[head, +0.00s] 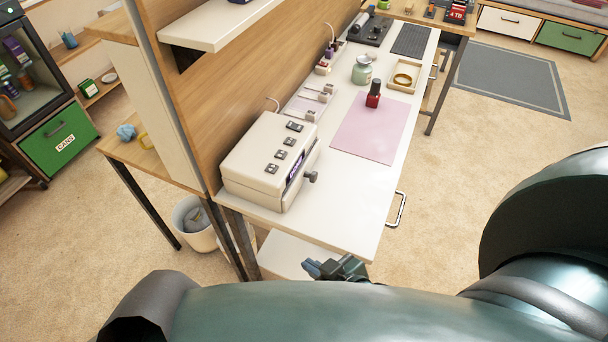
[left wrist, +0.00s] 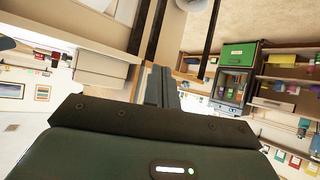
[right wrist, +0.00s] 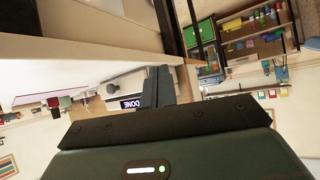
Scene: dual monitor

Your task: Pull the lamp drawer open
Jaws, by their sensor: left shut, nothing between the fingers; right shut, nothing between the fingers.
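The lamp is a cream box (head: 268,158) on the near end of the white desk, with several dark buttons on top and a lit display. The drawer looks closed. In the right wrist view the display (right wrist: 131,104) reads DONE and the knob (right wrist: 126,85) is beside it. My right gripper (head: 318,268) is shut and empty, just off the desk's near edge and apart from the knob. My left gripper (left wrist: 160,85) is shut and empty in its wrist view; I cannot make it out in the head view.
A pink mat (head: 368,131) with a red bottle (head: 374,94) lies beyond the lamp. A wooden panel (head: 245,65) rises behind the desk. A metal handle (head: 398,210) projects from the desk's right side. A waste bin (head: 196,222) stands left; the right floor is open.

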